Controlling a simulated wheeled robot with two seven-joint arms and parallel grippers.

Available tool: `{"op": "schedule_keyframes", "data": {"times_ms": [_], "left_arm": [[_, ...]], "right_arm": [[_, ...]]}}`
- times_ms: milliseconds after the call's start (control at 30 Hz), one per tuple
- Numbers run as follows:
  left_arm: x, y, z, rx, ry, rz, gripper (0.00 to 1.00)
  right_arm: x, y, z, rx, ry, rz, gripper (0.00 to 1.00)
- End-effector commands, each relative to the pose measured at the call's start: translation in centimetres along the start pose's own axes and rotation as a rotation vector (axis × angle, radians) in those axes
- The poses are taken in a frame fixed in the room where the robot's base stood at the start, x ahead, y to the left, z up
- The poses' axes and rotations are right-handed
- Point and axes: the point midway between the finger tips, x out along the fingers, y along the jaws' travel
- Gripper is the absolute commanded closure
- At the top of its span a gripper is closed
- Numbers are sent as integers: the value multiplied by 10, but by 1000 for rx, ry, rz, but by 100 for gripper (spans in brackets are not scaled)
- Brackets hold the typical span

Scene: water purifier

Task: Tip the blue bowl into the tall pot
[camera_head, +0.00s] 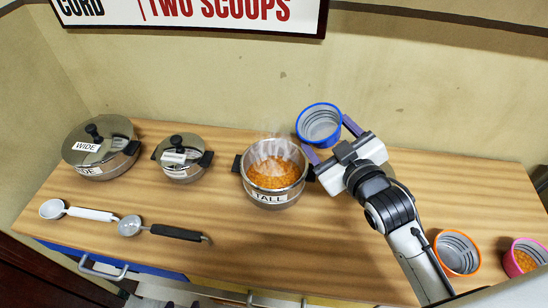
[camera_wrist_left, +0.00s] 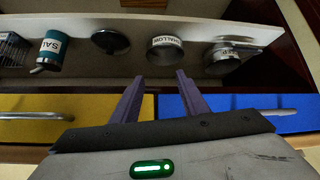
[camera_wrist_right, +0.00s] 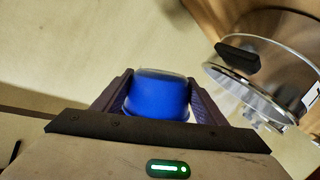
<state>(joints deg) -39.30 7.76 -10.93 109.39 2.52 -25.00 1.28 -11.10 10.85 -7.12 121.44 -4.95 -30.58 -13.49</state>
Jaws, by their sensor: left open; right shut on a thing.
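The blue bowl (camera_head: 320,124) is held behind and right of the tall pot in the head view, its grey ridged inside showing and looking empty. My right gripper (camera_head: 332,141) is shut on it; in the right wrist view the blue bowl (camera_wrist_right: 158,95) sits between the fingers of my right gripper (camera_wrist_right: 158,85). The tall pot (camera_head: 268,198), labelled TALL, stands open and steaming on the counter, with orange pieces (camera_head: 272,173) inside. Its rim and black handle show in the right wrist view. My left gripper (camera_wrist_left: 158,78) is open and empty in the left wrist view, in front of drawers.
Lidded pots, one wide (camera_head: 100,158) and one smaller (camera_head: 182,165), stand left on the counter. Two scoops (camera_head: 85,214) (camera_head: 175,232) lie before them. An orange bowl (camera_head: 457,254), looking empty, and a pink bowl (camera_head: 523,260) with orange pieces stand right.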

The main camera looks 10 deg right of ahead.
Motion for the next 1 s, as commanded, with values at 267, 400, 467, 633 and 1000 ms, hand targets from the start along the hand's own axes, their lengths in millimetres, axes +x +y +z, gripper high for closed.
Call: {"op": "schedule_keyframes", "data": {"times_ms": [267,400,467,633,1000], "left_arm": [[0,0,1,0,-3,0,60],[9,-1,9,0,-2,0,60],[11,-1,12,0,-2,0,60],[14,-1,16,0,-2,0,60],[15,-2,16,0,-2,0,60]], "right_arm": [[4,17,26,294,12,-67,59],[9,10,46,364,15,-84,59],[10,9,51,391,16,-90,59],[12,8,60,440,18,-102,59],[12,8,63,460,20,-106,59]]}}
